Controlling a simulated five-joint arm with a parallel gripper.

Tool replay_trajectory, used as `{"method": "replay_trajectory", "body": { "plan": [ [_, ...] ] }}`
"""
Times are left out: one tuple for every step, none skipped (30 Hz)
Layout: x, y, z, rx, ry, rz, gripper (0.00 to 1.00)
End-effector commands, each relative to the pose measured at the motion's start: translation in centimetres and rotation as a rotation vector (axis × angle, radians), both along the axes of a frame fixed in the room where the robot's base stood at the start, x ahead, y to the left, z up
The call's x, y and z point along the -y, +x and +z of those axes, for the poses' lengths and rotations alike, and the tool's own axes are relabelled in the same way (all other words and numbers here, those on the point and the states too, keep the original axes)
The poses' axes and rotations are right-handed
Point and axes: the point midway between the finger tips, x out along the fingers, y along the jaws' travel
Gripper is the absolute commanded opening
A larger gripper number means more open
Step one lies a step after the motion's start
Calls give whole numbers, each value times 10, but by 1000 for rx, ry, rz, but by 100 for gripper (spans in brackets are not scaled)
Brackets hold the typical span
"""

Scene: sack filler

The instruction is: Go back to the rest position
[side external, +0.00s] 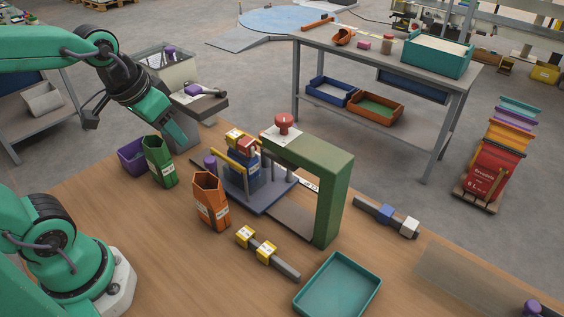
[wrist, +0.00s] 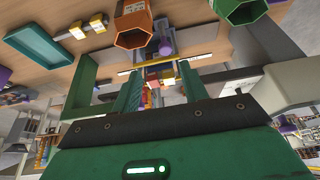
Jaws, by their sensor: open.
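My gripper (side external: 184,138) hangs from my green arm at the upper left in the side view, above the far edge of the wooden bench. In the wrist view its two green fingers (wrist: 160,84) stand apart with only distant things showing between them, so it is open and empty. The filler stands at mid-bench: a blue-grey base plate (side external: 262,208), a blue block (side external: 243,172) between yellow rails, and a green arch (side external: 322,190) with a red knob (side external: 284,122) on top.
A green hexagonal bin (side external: 160,163), a purple bin (side external: 132,158) and an orange hexagonal bin (side external: 210,203) stand left of the filler. Yellow blocks (side external: 256,245) sit on a grey bar. A teal tray (side external: 338,286) lies in front. Blue and white blocks (side external: 397,219) sit on another bar.

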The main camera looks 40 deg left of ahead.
Motion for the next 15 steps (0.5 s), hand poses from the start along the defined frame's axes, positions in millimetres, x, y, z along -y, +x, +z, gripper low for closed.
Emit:
{"method": "replay_trajectory", "body": {
  "plan": [
    [1, -7, 4, 22, -1, 0, 44],
    [1, -11, 6, 31, -1, 0, 44],
    [1, -16, 8, 43, -1, -1, 44],
    [1, -19, 9, 52, -2, -1, 44],
    [2, -22, 10, 59, -2, -1, 44],
    [2, -26, 11, 67, -2, -1, 44],
    [2, -29, 12, 74, -3, -1, 44],
    [2, -31, 12, 78, -3, -1, 44],
    [2, -33, 13, 86, -3, -1, 44],
    [2, -35, 14, 89, -3, -1, 44],
    [2, -36, 14, 92, -3, -1, 44],
    [2, -38, 14, 96, -4, -1, 44],
    [2, -38, 14, 97, -4, -1, 44],
    [3, -39, 14, 98, -4, -1, 44],
    [3, -39, 14, 99, -4, -1, 44]
  ]
}}
